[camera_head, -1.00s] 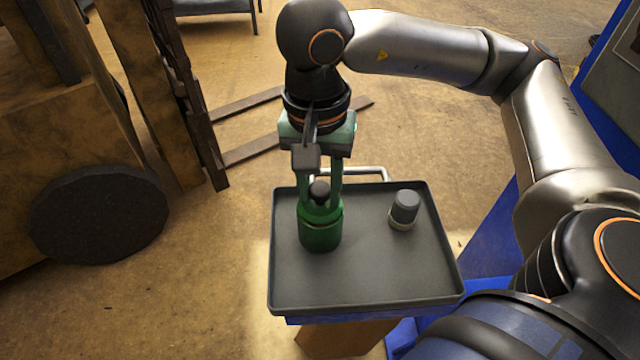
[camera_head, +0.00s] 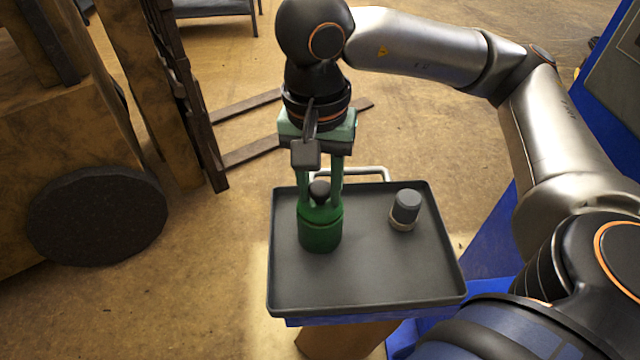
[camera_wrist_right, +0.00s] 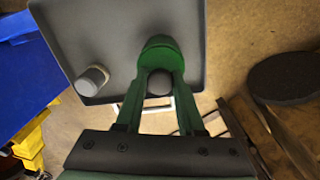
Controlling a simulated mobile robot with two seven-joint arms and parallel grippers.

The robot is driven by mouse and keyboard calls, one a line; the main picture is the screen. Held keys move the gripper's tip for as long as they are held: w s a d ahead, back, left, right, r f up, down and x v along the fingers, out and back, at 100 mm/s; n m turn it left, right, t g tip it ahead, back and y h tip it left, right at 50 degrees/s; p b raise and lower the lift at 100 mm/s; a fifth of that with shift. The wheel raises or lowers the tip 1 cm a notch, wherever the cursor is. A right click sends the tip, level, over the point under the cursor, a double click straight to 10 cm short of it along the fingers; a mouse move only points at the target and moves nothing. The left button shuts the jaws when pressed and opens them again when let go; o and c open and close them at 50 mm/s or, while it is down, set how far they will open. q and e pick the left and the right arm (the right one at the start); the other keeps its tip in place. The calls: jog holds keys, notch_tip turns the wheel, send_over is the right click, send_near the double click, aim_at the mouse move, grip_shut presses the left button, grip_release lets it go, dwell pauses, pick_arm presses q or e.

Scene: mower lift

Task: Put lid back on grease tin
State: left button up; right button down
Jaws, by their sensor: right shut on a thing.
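The green grease tin (camera_head: 320,236) stands upright on the dark tray, left of its middle. A green lid with a dark round knob (camera_head: 319,191) is at the tin's top; I see no clear gap between lid and tin. My right gripper (camera_head: 320,197) points down over the tin, its two green fingers on either side of the knob, shut on the lid. The right wrist view also shows the tin (camera_wrist_right: 161,48) and the dark knob (camera_wrist_right: 159,83) between the fingers. My left gripper is not in view.
A small grey-capped container (camera_head: 404,208) stands on the tray (camera_head: 375,279), right of the tin. A pallet-fork-like frame (camera_head: 250,150) and a dark wheel (camera_head: 97,215) are on the left.

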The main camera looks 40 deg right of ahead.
jog(key=shift+f+b, duration=0.2)
jog(key=shift+b, duration=0.55)
dwell(1.2)
dwell(0.4)
grip_release()
dwell(0.5)
jog(key=shift+r, duration=0.15)
jog(key=shift+r+p, duration=2.35)
jog(key=shift+r, duration=1.05)
grip_shut()
